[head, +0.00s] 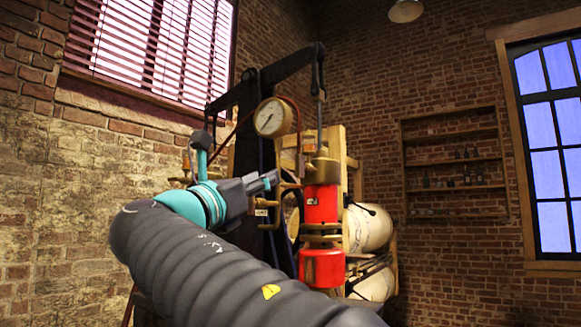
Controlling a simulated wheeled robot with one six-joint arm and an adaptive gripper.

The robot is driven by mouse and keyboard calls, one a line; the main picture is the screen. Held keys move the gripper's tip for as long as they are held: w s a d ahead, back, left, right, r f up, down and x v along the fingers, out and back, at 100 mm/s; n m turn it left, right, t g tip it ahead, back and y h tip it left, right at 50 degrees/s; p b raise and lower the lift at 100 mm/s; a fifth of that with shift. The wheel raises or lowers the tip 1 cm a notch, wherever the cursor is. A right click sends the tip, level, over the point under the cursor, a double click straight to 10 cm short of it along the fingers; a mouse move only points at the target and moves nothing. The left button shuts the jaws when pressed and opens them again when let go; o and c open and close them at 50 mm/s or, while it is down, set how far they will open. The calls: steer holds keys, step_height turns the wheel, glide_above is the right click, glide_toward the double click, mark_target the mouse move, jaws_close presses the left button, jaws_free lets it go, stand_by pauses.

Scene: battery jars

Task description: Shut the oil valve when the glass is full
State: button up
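My gripper (264,182) is at the end of my arm, near the middle of the view and in front of the machine. Its dark fingers point right, toward the red upper cylinder (321,204). They overlap the brass pipework in the picture; I cannot tell whether they touch anything or how far apart they are. Small brass fittings (265,205) sit just below the fingertips, left of the red cylinder. I cannot make out which fitting is the oil valve. No glass or oil level can be made out at this size.
A round pressure gauge (273,117) sits above my gripper. A black beam (285,70) slopes across the machine's top. A red lower vessel (321,268) and pale barrels (368,228) stand to the right. Shelves (455,165) are recessed in the brick wall.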

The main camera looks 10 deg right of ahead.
mark_target(297, 162)
steer(key=p+x, duration=0.2)
steer(key=x, duration=1.1)
steer(key=shift+w+d+r, duration=0.2)
steer(key=shift+w+r, duration=0.05)
steer(key=shift+r, duration=0.05)
jaws_close()
